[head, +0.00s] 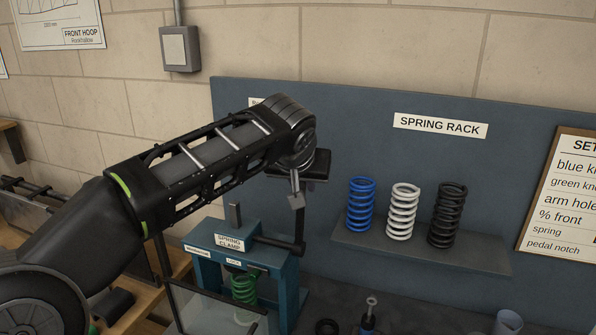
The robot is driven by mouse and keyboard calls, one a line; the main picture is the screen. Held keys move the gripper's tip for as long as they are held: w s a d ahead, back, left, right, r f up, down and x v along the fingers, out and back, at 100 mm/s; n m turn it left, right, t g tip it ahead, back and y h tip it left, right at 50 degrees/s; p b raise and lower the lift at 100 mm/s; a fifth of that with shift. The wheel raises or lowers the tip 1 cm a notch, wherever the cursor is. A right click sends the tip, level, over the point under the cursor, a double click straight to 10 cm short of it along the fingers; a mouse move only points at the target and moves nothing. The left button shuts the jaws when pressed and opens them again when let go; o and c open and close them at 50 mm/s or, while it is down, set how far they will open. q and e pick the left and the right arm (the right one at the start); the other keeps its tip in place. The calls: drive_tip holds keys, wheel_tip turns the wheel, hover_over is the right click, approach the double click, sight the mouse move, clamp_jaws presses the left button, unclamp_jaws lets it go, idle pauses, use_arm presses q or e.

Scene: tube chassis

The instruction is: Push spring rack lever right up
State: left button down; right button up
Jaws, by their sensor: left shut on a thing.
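The teal spring clamp (203,268) stands on the bench below my left arm, labelled SPRING CLAMP, with a green spring (244,288) inside its frame. The arm and hand hide much of the contact. The spring rack shelf (420,246) is to the right, with no lever visible on it. My right gripper is out of view.
Blue (361,205), white (403,209) and black (446,214) springs stand on the shelf under the SPRING RACK sign (440,125). A notice board (562,200) hangs at the right. A dark-framed panel (212,312) and a small blue-based part (369,315) are in front.

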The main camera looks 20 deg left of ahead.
use_arm(q)
drive_tip(key=c, duration=1.4)
unclamp_jaws()
drive_tip(key=shift+w, duration=0.2)
drive_tip(key=shift+o, duration=0.2)
drive_tip(key=shift+s, duration=0.1)
drive_tip(key=shift+r, duration=0.1)
drive_tip(key=b+v, duration=0.1)
drive_tip(key=v, duration=0.6)
drive_tip(key=shift+s+r+b, duration=0.2)
drive_tip(key=shift+s+b, duration=0.05)
drive_tip(key=shift+b, duration=0.05)
drive_tip(key=shift+d+f, duration=0.1)
